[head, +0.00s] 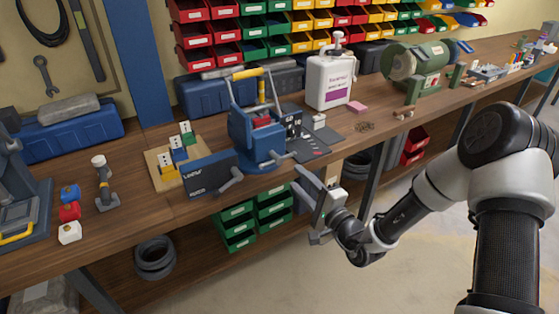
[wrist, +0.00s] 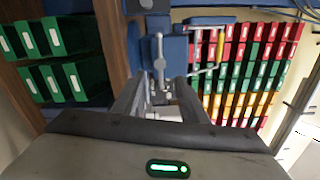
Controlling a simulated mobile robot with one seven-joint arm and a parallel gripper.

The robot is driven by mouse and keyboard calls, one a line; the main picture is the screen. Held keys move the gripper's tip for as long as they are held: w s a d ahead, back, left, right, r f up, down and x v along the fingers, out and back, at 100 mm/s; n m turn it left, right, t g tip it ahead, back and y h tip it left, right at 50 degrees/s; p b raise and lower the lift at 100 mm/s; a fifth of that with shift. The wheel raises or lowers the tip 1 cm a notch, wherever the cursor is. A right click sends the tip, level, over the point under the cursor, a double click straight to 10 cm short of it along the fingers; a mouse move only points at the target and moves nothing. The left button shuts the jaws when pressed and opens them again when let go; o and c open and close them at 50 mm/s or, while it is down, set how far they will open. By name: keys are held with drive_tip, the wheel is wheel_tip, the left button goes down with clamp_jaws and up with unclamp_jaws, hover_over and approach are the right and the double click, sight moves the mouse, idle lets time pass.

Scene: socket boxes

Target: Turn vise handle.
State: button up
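The blue vise (head: 255,135) stands on the bench near its front edge, with a yellow-gripped lever on top. It also shows at the top middle of the wrist view (wrist: 172,47). A grey metal handle bar (wrist: 159,62) with knobbed ends shows on its front in the wrist view. My gripper (head: 316,203) is in front of the bench edge, to the right of and below the vise. Its fingers (wrist: 157,93) are apart, and the bar's lower end appears in line with the gap between them. I see no grip on the bar; the exact distance is unclear.
A dark blue box with a grey lever (head: 210,175) is left of the vise. A white jug (head: 330,82) stands behind right. Green bins (head: 238,228) hang below the bench. A green grinder (head: 417,68) is farther right. The floor in front is clear.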

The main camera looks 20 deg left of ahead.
sight(280, 162)
drive_tip(key=b+x, duration=0.1)
drive_tip(key=x, duration=1.1)
drive_tip(key=shift+s, duration=0.1)
clamp_jaws()
